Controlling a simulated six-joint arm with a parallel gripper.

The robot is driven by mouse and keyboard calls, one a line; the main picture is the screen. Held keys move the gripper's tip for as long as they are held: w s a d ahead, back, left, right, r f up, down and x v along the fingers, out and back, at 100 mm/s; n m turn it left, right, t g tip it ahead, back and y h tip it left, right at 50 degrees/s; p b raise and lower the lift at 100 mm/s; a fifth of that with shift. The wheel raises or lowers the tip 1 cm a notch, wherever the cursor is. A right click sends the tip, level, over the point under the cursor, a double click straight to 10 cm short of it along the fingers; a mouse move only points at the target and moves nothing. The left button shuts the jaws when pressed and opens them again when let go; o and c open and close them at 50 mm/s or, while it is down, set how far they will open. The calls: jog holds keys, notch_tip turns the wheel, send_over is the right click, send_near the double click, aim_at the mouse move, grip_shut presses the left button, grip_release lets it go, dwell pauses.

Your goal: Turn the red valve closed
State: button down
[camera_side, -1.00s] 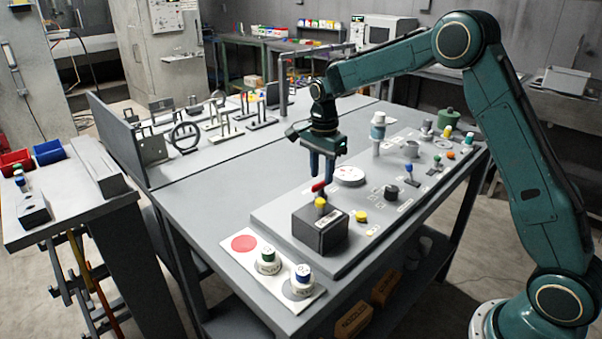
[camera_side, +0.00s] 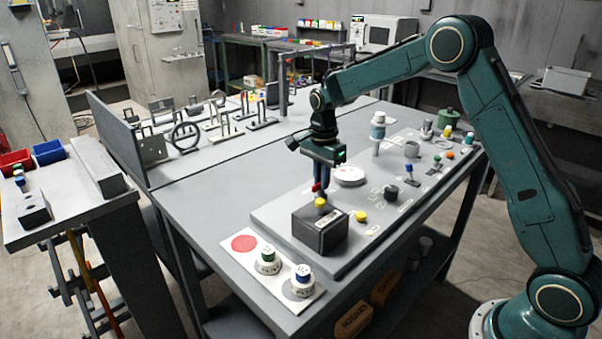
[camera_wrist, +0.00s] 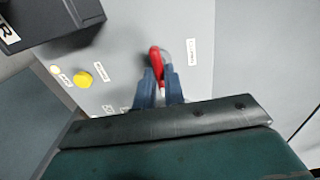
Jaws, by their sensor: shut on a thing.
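The red valve (camera_side: 317,187) is a small red lever on the grey panel (camera_side: 268,213), behind the dark box. In the side view most of it is hidden by my fingers. The wrist view shows its red handle (camera_wrist: 156,60) between my two blue fingers. My gripper (camera_wrist: 159,85) is shut on the handle and points down at the panel. In the side view my gripper (camera_side: 320,184) stands just behind the dark box's yellow knob.
A dark box (camera_side: 320,236) with a yellow knob (camera_side: 320,202) on top stands close in front of the valve. A yellow button (camera_side: 361,216), a white round dial (camera_side: 349,175) and a dark knob (camera_side: 391,192) are nearby. Two labelled jars stand at the front corner.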

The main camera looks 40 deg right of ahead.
jog(key=shift+n, duration=0.5)
jog(key=n, duration=0.3)
jog(key=shift+n, duration=0.4)
jog(key=n, duration=1.3)
jog(key=c, duration=1.5)
grip_release()
jog(key=shift+r, duration=0.1)
